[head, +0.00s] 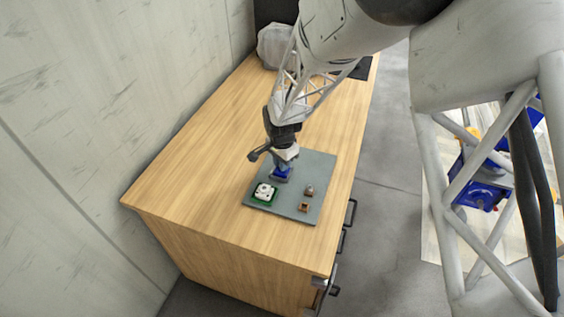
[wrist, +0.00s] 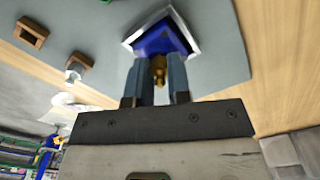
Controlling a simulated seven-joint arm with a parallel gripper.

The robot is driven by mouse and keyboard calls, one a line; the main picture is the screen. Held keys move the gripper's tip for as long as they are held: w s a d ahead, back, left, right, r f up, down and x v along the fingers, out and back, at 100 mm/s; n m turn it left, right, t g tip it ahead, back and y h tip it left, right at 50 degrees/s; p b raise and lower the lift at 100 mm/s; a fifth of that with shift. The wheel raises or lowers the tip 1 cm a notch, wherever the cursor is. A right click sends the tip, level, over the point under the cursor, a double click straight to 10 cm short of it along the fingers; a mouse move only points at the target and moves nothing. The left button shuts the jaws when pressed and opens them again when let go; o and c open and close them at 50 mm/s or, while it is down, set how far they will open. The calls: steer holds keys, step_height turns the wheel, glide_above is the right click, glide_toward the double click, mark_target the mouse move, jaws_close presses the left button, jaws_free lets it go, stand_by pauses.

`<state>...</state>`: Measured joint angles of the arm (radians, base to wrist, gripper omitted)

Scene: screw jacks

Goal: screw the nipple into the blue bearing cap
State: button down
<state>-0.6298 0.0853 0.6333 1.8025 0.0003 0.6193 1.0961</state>
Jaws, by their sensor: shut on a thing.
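The blue bearing cap (head: 283,178) stands on the grey mat (head: 318,168) directly under my gripper (head: 283,164). In the wrist view the blue cap (wrist: 158,40) shows as a blue recess inside a pale, squarish rim. My gripper (wrist: 159,66) is shut on the brass nipple (wrist: 158,64), which sits between the two blue-grey fingers and points at the cap. The nipple's tip meets or overlaps the cap in the picture; I cannot tell whether it is in the thread. The nipple is hidden in the head view.
A green tray with white parts (head: 264,191) stands left of the cap. A brown block (head: 304,208) and a small brown holder with a grey piece (head: 309,190) stand right. A clear bag (head: 275,46) lies at the wooden table's far end. The table's left side is clear.

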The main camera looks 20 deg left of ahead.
steer(key=m, duration=0.6)
steer(key=shift+d+f+m, duration=0.15)
steer(key=shift+f+m, duration=0.05)
steer(key=shift+m, duration=0.1)
steer(key=c, duration=1.2)
jaws_free()
steer(key=shift+r, duration=0.1)
steer(key=n, duration=0.5)
steer(key=shift+n, duration=0.4)
steer(key=n, duration=0.5)
steer(key=shift+n, duration=0.4)
steer(key=n, duration=1.2)
